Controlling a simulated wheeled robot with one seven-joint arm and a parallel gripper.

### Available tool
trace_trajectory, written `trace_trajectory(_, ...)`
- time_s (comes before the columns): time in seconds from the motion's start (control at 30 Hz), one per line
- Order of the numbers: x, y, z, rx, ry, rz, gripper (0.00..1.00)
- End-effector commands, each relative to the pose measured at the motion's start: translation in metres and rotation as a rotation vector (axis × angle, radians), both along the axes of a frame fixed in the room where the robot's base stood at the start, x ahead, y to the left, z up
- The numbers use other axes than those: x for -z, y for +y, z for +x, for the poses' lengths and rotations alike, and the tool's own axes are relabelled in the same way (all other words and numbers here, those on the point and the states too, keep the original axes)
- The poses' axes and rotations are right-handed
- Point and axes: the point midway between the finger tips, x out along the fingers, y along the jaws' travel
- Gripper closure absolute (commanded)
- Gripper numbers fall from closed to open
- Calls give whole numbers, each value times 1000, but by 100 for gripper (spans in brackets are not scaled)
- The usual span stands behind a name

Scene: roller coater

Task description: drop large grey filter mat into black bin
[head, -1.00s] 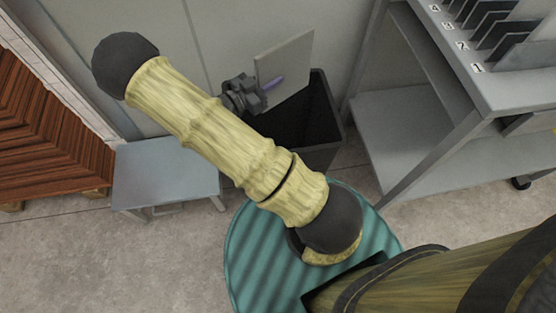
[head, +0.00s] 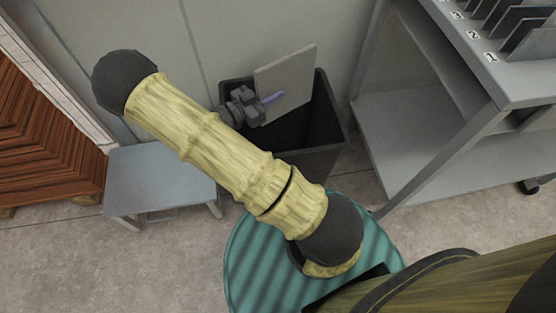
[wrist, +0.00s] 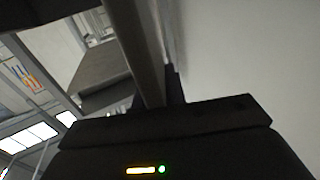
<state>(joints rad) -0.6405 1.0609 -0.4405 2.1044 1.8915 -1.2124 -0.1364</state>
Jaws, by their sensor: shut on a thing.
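The large grey filter mat (head: 286,78) is a flat, square, light grey panel. My gripper (head: 268,99) is shut on it and holds it upright at the mouth of the black bin (head: 325,150). In the head view the mat overlaps the bin's opening, and its top stands above the rim. I cannot tell how far its lower edge reaches inside. In the wrist view the mat (wrist: 140,50) shows edge-on beside the gripper's dark body. The fingertips are partly hidden by the mat.
A low grey stool (head: 160,178) stands left of the bin, beside stacked reddish-brown boards (head: 50,130). A grey shelf rack (head: 430,130) with numbered slots holding dark plates stands right. A grey wall is close behind the bin.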

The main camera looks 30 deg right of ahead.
Motion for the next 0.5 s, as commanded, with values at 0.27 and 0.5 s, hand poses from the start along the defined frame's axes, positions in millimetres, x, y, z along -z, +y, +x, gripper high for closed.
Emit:
trace_trajectory(0.27,28,0,0,0,-1,-2,100)
trace_trajectory(0.5,28,-1,0,2,-1,-1,100)
